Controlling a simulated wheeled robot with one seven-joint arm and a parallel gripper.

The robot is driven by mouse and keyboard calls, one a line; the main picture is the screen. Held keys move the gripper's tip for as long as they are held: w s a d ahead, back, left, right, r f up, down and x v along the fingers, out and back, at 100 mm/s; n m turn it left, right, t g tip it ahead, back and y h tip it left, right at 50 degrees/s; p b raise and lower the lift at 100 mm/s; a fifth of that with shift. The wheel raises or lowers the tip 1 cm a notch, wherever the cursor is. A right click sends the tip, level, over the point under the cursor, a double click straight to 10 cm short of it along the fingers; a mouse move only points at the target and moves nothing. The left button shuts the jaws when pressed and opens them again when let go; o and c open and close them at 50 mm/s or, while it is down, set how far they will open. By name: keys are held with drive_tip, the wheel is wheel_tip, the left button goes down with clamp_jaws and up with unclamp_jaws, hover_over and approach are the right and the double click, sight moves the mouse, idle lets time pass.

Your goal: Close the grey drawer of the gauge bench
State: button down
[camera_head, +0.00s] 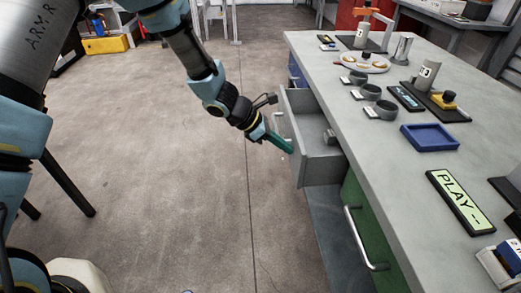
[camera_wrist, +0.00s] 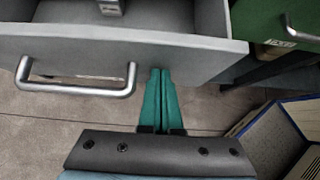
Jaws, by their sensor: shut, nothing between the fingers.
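The grey drawer (camera_head: 316,158) of the gauge bench (camera_head: 375,165) stands pulled out from the bench's left side in the head view. Something small and grey lies inside it. In the wrist view the drawer front (camera_wrist: 190,52) spans the upper part, with its metal bar handle (camera_wrist: 80,88) to the left of my fingers. My gripper (camera_head: 290,149) is shut and empty, with green fingers close together. In the wrist view the fingertips (camera_wrist: 160,70) overlap the drawer front's lower edge, right of the handle. I cannot tell whether they touch it.
A green drawer with a bar handle (camera_head: 359,240) is nearer on the bench. The bench top carries a blue tray (camera_head: 429,137), several grey cups, a plate (camera_head: 365,63) and a PLAY sign (camera_head: 459,201). The floor left of the drawer is clear.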

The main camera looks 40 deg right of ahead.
drive_tip(key=s+d, duration=0.2)
drive_tip(key=d, duration=0.1)
drive_tip(key=s+d, duration=0.3)
drive_tip(key=s+d+p, duration=0.1)
drive_tip(key=s+d, duration=0.1)
drive_tip(key=d, duration=0.1)
drive_tip(key=shift+s, duration=0.25)
drive_tip(key=shift+s+d, duration=0.15)
drive_tip(key=shift+d, duration=0.1)
